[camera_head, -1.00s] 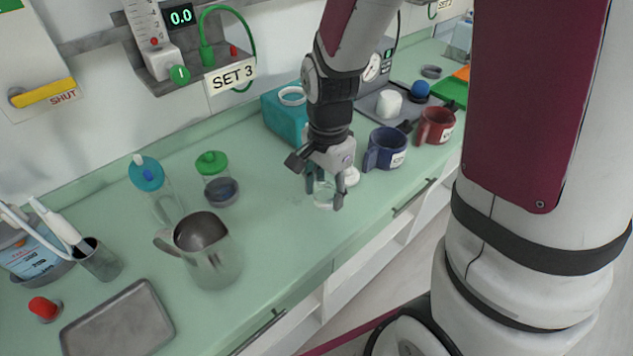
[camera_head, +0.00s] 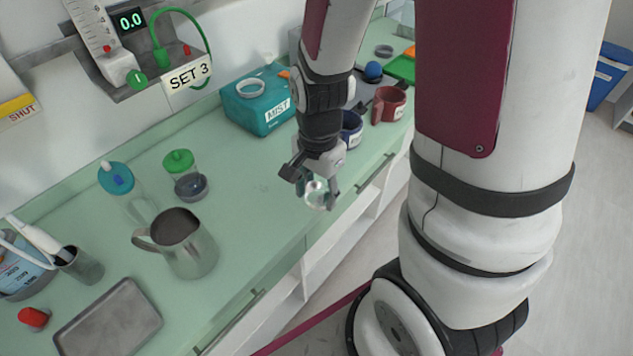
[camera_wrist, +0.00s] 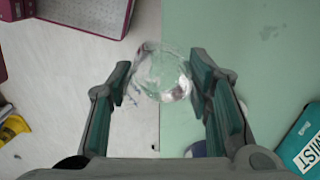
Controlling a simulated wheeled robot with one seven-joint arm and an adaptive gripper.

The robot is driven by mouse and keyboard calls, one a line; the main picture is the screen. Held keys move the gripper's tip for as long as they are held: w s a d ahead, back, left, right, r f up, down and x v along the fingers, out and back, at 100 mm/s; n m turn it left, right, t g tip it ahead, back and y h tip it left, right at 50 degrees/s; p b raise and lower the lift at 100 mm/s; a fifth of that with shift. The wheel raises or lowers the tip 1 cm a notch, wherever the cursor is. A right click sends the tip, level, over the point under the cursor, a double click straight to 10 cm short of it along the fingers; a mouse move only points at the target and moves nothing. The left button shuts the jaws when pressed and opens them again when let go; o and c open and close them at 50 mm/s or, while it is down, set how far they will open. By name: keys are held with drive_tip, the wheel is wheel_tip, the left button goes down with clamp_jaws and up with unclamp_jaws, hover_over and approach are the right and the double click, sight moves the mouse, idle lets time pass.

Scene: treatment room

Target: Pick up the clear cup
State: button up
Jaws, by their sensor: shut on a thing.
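The clear cup (camera_head: 317,195) is small and see-through, held between the fingers of my gripper (camera_head: 315,190). In the wrist view the cup (camera_wrist: 163,76) sits between the two green-padded fingertips of my gripper (camera_wrist: 160,82), touching or very near both. The cup is off the counter, over or near its front edge; in the wrist view it overlaps the line between the green top and the pale floor. Its lower part is hard to make out.
A metal pitcher (camera_head: 188,248) stands left of my gripper. A teal MIST box (camera_head: 258,112), a blue mug (camera_head: 351,130) and a red mug (camera_head: 388,106) stand behind it. A metal tray (camera_head: 108,322) lies at lower left. The counter (camera_head: 250,215) around the pitcher's right is clear.

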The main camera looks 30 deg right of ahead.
drive_tip(key=shift+s+d+p, duration=0.25)
drive_tip(key=shift+s+p, duration=0.75)
drive_tip(key=shift+p, duration=0.6)
drive_tip(key=shift+s+d+r+p, duration=0.1)
drive_tip(key=shift+s+d+p, duration=0.1)
drive_tip(key=shift+s, duration=0.35)
drive_tip(key=shift+s+d+p, duration=0.15)
drive_tip(key=shift+s+p, duration=0.05)
drive_tip(key=shift+s, duration=0.3)
idle(0.8)
